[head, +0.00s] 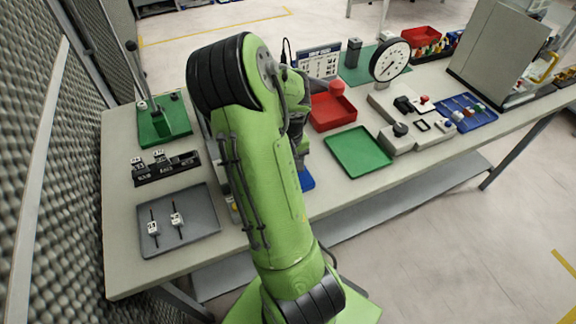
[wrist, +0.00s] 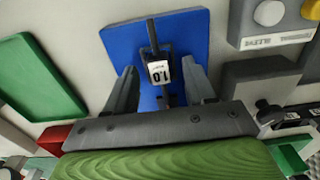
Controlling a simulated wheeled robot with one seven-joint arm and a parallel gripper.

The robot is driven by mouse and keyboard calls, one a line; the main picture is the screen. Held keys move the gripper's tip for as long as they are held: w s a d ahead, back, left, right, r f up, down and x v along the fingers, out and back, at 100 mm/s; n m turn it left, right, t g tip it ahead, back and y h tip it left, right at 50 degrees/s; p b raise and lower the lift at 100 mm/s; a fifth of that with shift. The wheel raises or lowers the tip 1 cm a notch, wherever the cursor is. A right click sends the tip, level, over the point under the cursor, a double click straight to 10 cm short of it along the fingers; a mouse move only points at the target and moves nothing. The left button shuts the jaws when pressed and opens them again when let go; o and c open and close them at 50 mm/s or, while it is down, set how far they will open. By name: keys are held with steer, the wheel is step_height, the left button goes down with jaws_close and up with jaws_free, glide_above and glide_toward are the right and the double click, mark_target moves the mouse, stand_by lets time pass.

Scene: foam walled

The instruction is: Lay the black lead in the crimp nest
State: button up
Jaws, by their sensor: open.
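In the wrist view, a black lead (wrist: 153,40) with a white tag marked 1.0 (wrist: 159,72) lies on a blue pad (wrist: 190,30). My gripper (wrist: 159,66) is open, with one finger on each side of the tag and a visible gap to it. Whether a fingertip touches the pad is unclear. In the head view, my arm hides the gripper and most of the blue pad (head: 306,181). I cannot tell for certain which fixture is the crimp nest; a green-based lever press (head: 163,121) stands at the bench's far left.
A grey tray (head: 198,235) holds two tagged leads (head: 177,220). A black rack (head: 150,175) with several tagged pieces sits behind it. A green tray (head: 358,152), a red bin (head: 333,112) and a dial gauge (head: 390,61) stand right of my arm.

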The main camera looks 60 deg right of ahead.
step_height(320, 180, up, 16)
steer(key=p, duration=0.3)
steer(key=shift+f+p, duration=0.15)
steer(key=shift+p, duration=0.25)
